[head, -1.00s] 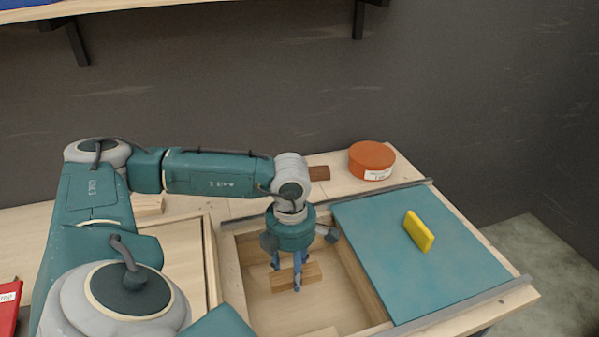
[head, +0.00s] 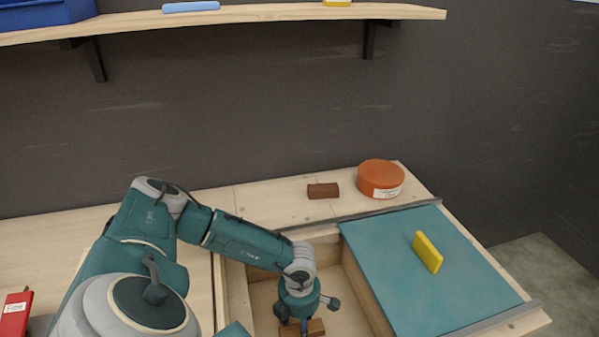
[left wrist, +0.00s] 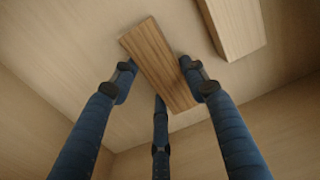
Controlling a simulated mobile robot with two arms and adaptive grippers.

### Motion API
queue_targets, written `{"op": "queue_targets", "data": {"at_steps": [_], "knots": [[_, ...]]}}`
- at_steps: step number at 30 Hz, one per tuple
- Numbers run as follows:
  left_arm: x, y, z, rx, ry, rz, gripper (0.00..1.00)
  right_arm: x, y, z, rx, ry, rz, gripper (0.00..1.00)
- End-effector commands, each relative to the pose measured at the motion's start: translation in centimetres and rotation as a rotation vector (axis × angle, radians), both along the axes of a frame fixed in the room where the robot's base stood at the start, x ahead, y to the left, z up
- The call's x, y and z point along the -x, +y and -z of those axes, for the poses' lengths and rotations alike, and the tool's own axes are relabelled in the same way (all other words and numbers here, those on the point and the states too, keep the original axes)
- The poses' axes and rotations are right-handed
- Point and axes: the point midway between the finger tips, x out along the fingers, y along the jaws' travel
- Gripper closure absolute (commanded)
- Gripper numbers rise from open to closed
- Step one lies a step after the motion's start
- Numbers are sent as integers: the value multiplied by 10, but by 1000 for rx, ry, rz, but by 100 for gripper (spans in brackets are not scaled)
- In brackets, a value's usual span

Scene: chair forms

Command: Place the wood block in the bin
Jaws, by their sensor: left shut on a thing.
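A wood block (head: 317,328) is between the fingers of my left gripper (head: 300,327), inside an open wooden compartment (head: 355,285) sunk in the bench. In the left wrist view, the gripper's blue fingers (left wrist: 160,105) are shut around the wood block (left wrist: 158,62), two on its sides and one below it in the picture. I cannot tell whether the block touches the floor. A second wood block (left wrist: 236,25) lies nearby at the upper right of that view. A blue bin (head: 40,15) stands on the shelf at the upper left, cut off by the frame. My right gripper is not in view.
A teal sliding cover (head: 430,275) with a yellow block (head: 427,253) on it adjoins the compartment. An orange round tin (head: 380,178) and a brown block (head: 323,191) stand behind. A red box (head: 15,312) is at the left. The shelf (head: 250,14) overhangs the bench.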

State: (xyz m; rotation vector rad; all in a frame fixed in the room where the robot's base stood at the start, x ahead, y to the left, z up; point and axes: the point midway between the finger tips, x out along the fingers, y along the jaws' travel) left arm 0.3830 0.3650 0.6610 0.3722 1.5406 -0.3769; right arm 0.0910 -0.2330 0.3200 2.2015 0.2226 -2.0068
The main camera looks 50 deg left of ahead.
Motion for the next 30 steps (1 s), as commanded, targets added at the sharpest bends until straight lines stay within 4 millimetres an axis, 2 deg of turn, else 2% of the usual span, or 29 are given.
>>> {"op": "queue_targets", "data": {"at_steps": [10, 11, 13, 14, 25, 30], "knots": [[0, 0, 4, 1, 0, 0, 84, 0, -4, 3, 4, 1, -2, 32], [0, 0, 4, 0, 0, 0, 54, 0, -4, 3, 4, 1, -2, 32], [0, 0, 3, 0, -1, 0, 40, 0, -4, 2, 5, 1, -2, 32], [0, 0, 3, 0, -1, 0, 37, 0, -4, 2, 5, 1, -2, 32], [-1, 0, -3, 1, -2, 0, 37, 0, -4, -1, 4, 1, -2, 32], [-1, 0, -28, 2, -4, 0, 37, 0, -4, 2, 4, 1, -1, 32]]}}
